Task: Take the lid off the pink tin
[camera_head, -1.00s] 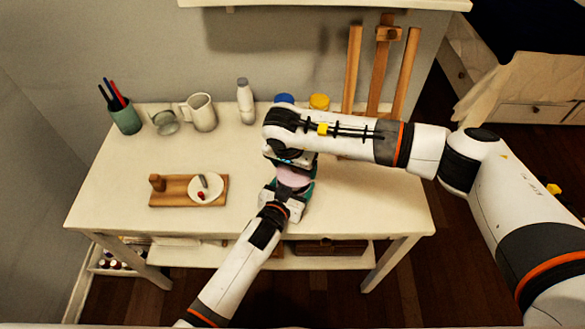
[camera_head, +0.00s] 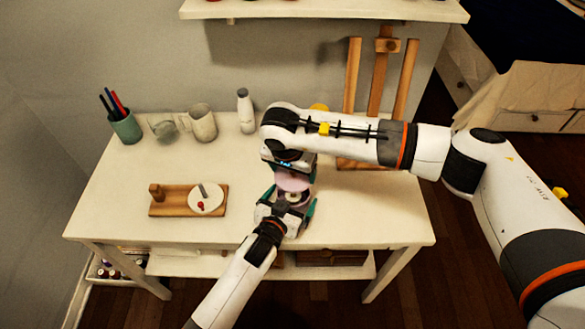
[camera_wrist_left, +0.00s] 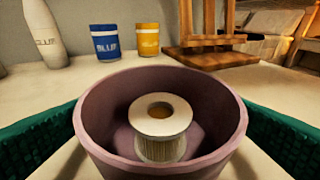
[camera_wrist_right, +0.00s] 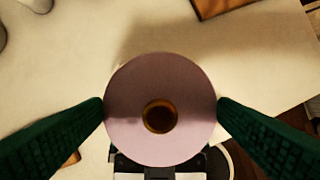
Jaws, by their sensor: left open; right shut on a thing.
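The pink tin (camera_wrist_left: 95,130) stands lidless in the left wrist view, its inside visible. A pale thread spool (camera_wrist_left: 160,148) sits in it. The pink lid (camera_wrist_right: 135,128), a round disc with a brown centre, is between my right gripper's fingertips (camera_wrist_right: 160,108). My right gripper is shut on the lid's edges. In the head view the lid (camera_head: 293,182) is held above the tin, under my right wrist. My left gripper (camera_head: 287,203) is open, with its green fingers on either side of the tin. The tin is mostly hidden in the head view.
Behind the tin stand a white bottle (camera_wrist_left: 43,35), a blue jar (camera_wrist_left: 105,42) and a yellow jar (camera_wrist_left: 148,40). A wooden easel (camera_head: 380,80) is at the back right. A wooden board (camera_head: 160,208) with a white dish lies to the left. The table's right side is clear.

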